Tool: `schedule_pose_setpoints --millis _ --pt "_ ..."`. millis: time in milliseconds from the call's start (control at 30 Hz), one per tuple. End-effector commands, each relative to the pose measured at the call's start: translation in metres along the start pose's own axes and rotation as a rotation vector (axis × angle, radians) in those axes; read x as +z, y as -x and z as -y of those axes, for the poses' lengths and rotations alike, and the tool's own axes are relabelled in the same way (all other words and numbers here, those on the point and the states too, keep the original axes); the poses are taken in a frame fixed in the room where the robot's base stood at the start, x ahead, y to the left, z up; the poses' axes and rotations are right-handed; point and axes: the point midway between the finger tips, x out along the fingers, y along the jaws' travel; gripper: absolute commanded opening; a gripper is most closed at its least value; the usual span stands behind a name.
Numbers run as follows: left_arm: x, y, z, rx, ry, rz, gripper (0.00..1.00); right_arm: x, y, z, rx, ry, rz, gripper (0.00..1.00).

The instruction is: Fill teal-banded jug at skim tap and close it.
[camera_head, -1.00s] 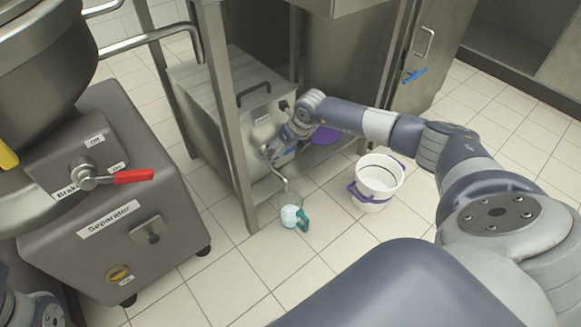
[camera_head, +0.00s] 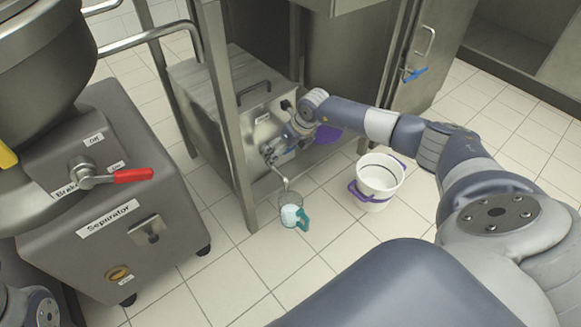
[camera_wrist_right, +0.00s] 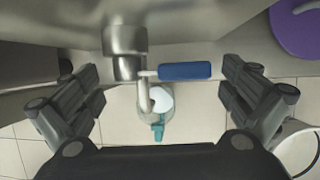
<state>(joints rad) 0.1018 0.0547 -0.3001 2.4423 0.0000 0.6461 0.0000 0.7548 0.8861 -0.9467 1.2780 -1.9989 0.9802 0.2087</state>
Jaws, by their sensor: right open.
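The clear jug (camera_head: 291,209) with a teal handle stands low at the foot of the steel tank, under the curved spout (camera_head: 284,180). White shows inside it. In the wrist view the jug (camera_wrist_right: 157,107) is below the spout's end, its teal handle toward me. The tap's blue lever (camera_wrist_right: 185,71) points sideways to the right of the steel valve body (camera_wrist_right: 124,52). My right gripper (camera_wrist_right: 160,82) is open, its fingers apart on both sides of the valve and lever, not closed on them. In the head view, my right arm partly hides the tap. My left gripper is not in view.
A white bucket (camera_head: 381,178) with purple handles stands on the floor right of the jug. A purple item (camera_head: 327,134) lies behind my right wrist. The separator (camera_head: 110,225) with a red lever (camera_head: 134,175) stands at left. A frame post (camera_head: 228,120) rises close beside the tap.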

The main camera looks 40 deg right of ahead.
Motion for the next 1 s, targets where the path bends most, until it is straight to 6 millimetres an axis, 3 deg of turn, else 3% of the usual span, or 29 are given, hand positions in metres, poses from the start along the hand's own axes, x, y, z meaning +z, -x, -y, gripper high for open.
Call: schedule_pose_setpoints --millis 267,700,1000 --pt "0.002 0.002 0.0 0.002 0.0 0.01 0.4 0.002 0.018 0.002 -0.002 -0.001 0.004 1.0" --pt "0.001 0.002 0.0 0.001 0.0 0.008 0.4 0.001 0.101 0.0 -0.001 0.001 0.001 1.0" --pt "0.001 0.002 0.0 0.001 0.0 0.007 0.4 0.0 0.12 -0.001 0.0 0.001 -0.001 1.0"
